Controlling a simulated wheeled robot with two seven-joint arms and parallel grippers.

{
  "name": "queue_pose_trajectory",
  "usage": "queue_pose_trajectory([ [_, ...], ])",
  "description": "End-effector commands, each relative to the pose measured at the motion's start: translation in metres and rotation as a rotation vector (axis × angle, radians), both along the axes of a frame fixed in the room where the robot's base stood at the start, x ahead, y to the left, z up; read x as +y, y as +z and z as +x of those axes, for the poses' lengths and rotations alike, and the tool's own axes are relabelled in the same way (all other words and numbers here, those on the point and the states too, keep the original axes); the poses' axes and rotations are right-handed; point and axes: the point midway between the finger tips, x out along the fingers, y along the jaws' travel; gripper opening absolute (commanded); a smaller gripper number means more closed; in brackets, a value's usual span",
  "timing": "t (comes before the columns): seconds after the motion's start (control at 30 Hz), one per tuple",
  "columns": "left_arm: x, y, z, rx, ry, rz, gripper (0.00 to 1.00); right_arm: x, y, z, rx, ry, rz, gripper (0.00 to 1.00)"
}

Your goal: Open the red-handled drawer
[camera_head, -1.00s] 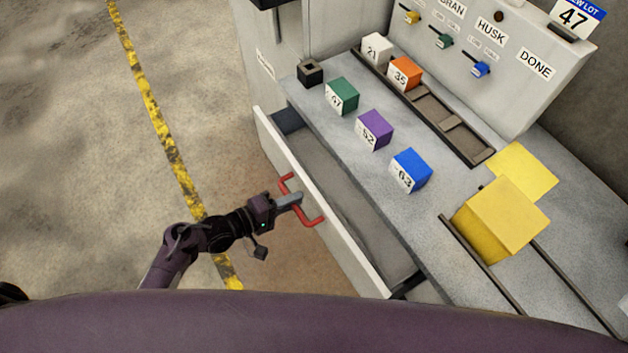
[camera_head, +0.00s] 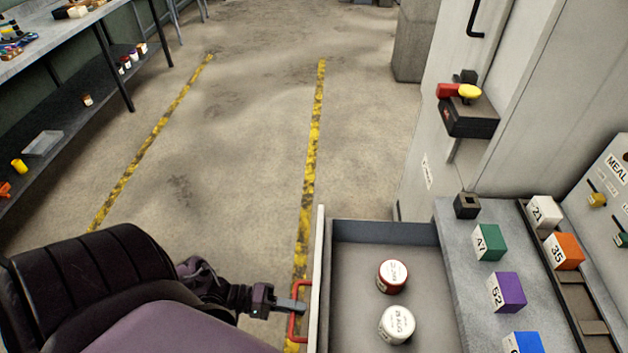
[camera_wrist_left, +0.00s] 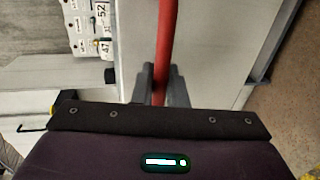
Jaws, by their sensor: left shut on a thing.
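The drawer (camera_head: 318,240) stands pulled out from the counter, with its inside in view. Its red handle (camera_head: 292,325) is on the outer face, and it also shows in the left wrist view (camera_wrist_left: 165,45) as a red bar. My left gripper (camera_head: 297,305) is shut on the red handle, with a finger on either side of the bar in the left wrist view. Inside the drawer lie a red-rimmed round container (camera_head: 392,276) and a whitish round container (camera_head: 397,324), both with labelled tops. My right gripper is not in view.
On the counter (camera_head: 455,235) stand a green block (camera_head: 489,242), a purple block (camera_head: 507,292), a blue block (camera_head: 523,343) and a small dark holder (camera_head: 467,205). A shelf rack (camera_head: 60,110) stands at the far left. The floor between the yellow lines is clear.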

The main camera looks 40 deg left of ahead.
Motion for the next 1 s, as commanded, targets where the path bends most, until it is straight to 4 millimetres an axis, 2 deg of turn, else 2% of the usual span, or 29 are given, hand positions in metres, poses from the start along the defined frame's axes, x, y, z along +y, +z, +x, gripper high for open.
queue_pose_trajectory([
  [0.2, 0.0105, 0.0, -0.0065, -0.002, 0.001, 0.001, 0.0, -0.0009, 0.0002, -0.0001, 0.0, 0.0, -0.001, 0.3],
  [0.57, 0.0112, 0.0, -0.0072, -0.002, 0.001, 0.001, 0.0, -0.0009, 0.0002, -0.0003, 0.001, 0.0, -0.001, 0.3],
  [0.6, 0.0112, 0.0, -0.0072, -0.002, 0.001, 0.001, 0.15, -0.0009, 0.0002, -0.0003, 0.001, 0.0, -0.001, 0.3],
  [0.7, 0.011, 0.0, -0.0071, -0.002, 0.001, 0.001, 0.28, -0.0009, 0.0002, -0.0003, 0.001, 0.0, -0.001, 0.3],
  [1.0, 0.0116, -0.0001, -0.0082, -0.001, 0.0, 0.001, 0.29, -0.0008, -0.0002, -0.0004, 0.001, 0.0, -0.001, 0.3],
])
